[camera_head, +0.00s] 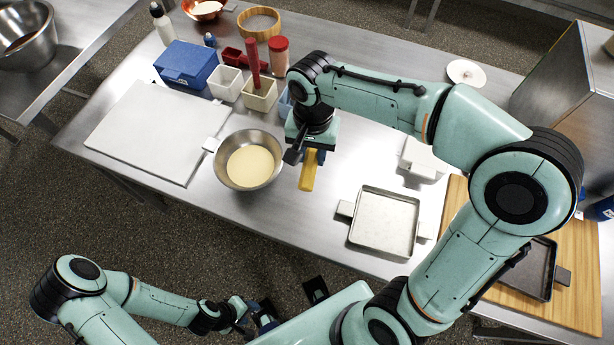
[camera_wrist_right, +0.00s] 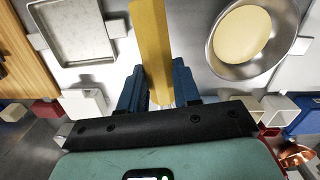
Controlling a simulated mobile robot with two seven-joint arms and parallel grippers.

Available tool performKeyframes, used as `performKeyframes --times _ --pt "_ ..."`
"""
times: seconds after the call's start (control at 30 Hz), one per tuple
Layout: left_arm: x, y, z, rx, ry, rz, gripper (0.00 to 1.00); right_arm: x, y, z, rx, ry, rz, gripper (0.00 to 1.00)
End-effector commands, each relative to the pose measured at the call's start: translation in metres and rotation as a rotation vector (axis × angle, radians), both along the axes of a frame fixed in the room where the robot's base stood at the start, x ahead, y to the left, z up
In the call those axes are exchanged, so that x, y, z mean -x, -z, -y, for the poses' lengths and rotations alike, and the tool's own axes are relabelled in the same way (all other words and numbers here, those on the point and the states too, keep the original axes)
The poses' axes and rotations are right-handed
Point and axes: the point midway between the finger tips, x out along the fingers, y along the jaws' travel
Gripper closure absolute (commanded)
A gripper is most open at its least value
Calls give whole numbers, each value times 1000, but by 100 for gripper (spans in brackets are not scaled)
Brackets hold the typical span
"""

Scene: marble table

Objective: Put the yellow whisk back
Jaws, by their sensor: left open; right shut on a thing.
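The yellow whisk (camera_head: 308,172) is held in my right gripper (camera_head: 312,152). Its yellow handle points down toward the table's front in the head view. In the right wrist view the handle (camera_wrist_right: 152,45) runs up between the blue fingers of my right gripper (camera_wrist_right: 158,92), which are shut on it. The wire end is mostly hidden by the gripper. The whisk is just right of a metal bowl (camera_head: 222,172) of pale batter, which also shows in the right wrist view (camera_wrist_right: 222,62). My left gripper (camera_head: 262,318) is open and empty, low in front of the table.
Small square containers stand behind the bowl: a white one (camera_head: 225,85), and a cream one (camera_head: 260,97) with a red-handled tool (camera_head: 253,62) upright in it. A white board (camera_head: 145,130) lies left.

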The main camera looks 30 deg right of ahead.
Motion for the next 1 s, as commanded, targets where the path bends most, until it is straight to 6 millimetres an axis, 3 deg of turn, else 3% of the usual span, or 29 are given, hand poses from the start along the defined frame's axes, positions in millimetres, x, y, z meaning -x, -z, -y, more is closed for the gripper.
performKeyframes --times 0.2,0.57,0.67,1.0 --pt "1 3 0 0 0 -2 53 3 -8 -13 17 85 37 100" --pt "2 4 0 0 0 -2 53 3 -2 -13 20 88 35 100" --pt "3 8 0 0 0 -4 53 4 17 -13 20 87 32 100" --pt "8 22 0 0 0 -10 53 4 108 -13 21 86 30 100"
